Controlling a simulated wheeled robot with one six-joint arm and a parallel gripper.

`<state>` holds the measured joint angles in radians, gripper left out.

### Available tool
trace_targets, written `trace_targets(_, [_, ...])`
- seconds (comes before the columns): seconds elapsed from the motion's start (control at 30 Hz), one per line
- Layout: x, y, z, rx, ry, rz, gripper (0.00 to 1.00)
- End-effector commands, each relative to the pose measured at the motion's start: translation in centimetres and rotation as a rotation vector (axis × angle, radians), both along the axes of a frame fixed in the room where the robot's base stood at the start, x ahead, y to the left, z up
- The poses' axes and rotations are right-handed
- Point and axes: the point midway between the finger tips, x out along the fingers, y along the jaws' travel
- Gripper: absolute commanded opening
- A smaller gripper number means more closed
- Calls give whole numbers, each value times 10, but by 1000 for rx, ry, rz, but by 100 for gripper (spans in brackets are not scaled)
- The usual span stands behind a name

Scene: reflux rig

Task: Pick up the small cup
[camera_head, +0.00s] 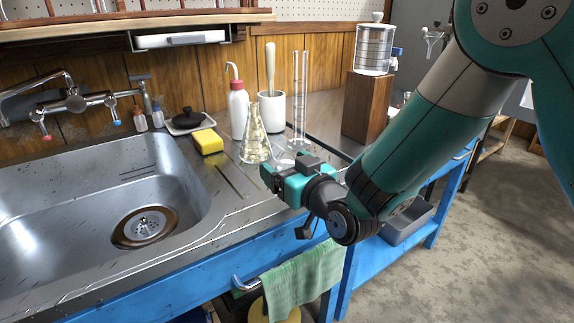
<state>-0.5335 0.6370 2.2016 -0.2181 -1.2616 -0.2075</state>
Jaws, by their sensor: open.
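A small clear glass vessel (284,161), which may be the small cup, stands on the steel counter (232,190) just beyond my gripper. It is partly hidden by the jaws, and its full shape is not clear. My gripper (286,168) is open, low over the counter near its front edge, with its two fingers pointing toward the back. Nothing is visibly held in it. I cannot tell whether the glass vessel lies between the fingers or just past them.
A conical flask (255,140), a tall glass cylinder (299,105), a white mortar (271,112) and a wash bottle (238,112) stand close behind. A yellow sponge (208,141) lies left, beside the sink (60,215). A wooden block (366,108) stands right.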

Motion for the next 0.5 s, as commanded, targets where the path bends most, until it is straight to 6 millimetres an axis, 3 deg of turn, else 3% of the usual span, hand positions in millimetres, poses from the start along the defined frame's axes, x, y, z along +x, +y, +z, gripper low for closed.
trace_targets(0.23, [2,2,-1,-1,0,0,81])
trace_targets(0.47, [2,1,-1,-1,0,0,31])
trace_targets(0.5, [2,1,-1,-1,0,0,28])
